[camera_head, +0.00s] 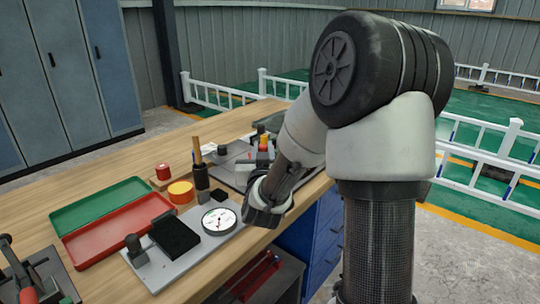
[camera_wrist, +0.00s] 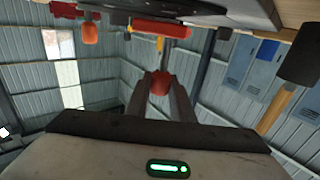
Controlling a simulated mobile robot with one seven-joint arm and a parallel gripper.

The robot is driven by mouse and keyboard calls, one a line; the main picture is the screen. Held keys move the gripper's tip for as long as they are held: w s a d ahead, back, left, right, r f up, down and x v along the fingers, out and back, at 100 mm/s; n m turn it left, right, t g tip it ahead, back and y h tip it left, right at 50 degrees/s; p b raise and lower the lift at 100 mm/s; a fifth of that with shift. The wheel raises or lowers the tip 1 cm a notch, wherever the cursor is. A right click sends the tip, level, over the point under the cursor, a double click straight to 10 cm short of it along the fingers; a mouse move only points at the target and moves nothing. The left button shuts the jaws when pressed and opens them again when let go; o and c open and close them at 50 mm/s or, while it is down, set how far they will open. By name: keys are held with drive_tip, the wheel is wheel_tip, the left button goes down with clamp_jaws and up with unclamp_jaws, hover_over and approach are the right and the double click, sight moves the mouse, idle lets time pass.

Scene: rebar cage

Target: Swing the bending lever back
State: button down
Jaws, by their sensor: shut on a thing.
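In the wrist view my gripper (camera_wrist: 160,78) is shut on a red grip (camera_wrist: 159,84), which shows between the two fingertips. I take this to be the grip of the bending lever; most of the lever is hidden behind the fingers. In the head view, my wrist covers the front of the bending device's grey plate (camera_head: 232,168) at the right edge of the bench. Red and orange parts (camera_head: 264,141) stand up on that plate just beyond my wrist. My fingertips are hidden in the head view.
A green tray (camera_head: 98,203) and a red tray (camera_head: 75,246) lie on the bench. A grey plate (camera_head: 155,278) carries a black block (camera_head: 175,238) and a round dial (camera_head: 219,221). A wooden-handled tool (camera_head: 197,152) stands near my wrist. Another lever tool (camera_head: 22,275) is at lower left.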

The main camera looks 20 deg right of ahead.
drive_tip(key=shift+w+a+m+h, duration=0.2)
drive_tip(key=shift+a+m+h, duration=0.1)
drive_tip(key=shift+a+h, duration=0.2)
drive_tip(key=c, duration=1.5)
unclamp_jaws()
drive_tip(key=shift+c, duration=0.2)
drive_tip(key=shift+d, duration=0.1)
drive_tip(key=shift+s, duration=0.15)
